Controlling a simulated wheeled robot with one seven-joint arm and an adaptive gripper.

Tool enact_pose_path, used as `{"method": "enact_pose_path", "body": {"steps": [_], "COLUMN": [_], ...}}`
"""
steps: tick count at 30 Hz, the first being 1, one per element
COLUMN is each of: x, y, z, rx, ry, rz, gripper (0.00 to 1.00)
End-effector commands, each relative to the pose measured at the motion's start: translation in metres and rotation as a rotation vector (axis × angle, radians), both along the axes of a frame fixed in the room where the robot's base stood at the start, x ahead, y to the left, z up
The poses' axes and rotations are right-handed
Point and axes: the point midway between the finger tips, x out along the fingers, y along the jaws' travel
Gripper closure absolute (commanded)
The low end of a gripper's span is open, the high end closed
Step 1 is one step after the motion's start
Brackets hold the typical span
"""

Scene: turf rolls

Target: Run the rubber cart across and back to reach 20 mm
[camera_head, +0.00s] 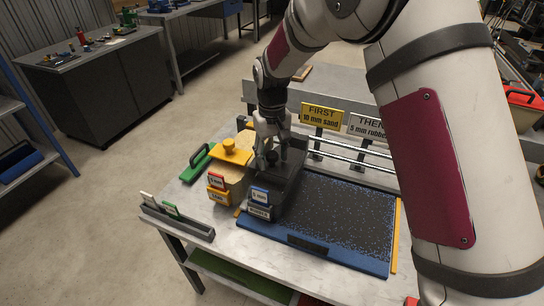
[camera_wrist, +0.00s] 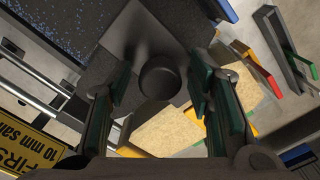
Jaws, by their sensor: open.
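The dark rubber cart (camera_head: 283,194) stands at the left end of the blue-edged bed, with a blue-framed tag (camera_head: 260,194) on its front. Its round black knob (camera_wrist: 160,77) shows in the wrist view. My gripper (camera_head: 268,158) is over this cart; in the wrist view (camera_wrist: 160,90) its fingers stand open on both sides of the knob, with visible gaps. The sand cart (camera_head: 230,172), with a yellow top and knob, is just left of it and bears a red-framed tag (camera_head: 216,181). The bed (camera_head: 340,222) has a black surface with blue specks.
A yellow sign (camera_head: 322,115) reads "FIRST 10 mm sand"; a grey sign (camera_head: 366,127) reads "THEN 5 mm rubber". Metal rails (camera_head: 350,160) run behind the bed. A green-handled tool (camera_head: 198,162) and a grey card holder (camera_head: 178,221) sit at the left of the table.

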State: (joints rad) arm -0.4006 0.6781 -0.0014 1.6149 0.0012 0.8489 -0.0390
Motion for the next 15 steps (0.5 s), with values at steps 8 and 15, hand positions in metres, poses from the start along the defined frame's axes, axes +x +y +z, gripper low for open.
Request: {"method": "enact_pose_path", "body": {"steps": [8, 15], "x": [-0.0002, -0.0001], "y": [-0.0001, 0.0], "z": [-0.0091, -0.0088], "rx": [0.0, 0.0], "ry": [0.0, 0.0], "rz": [0.0, 0.0], "gripper": [0.53, 0.73]}}
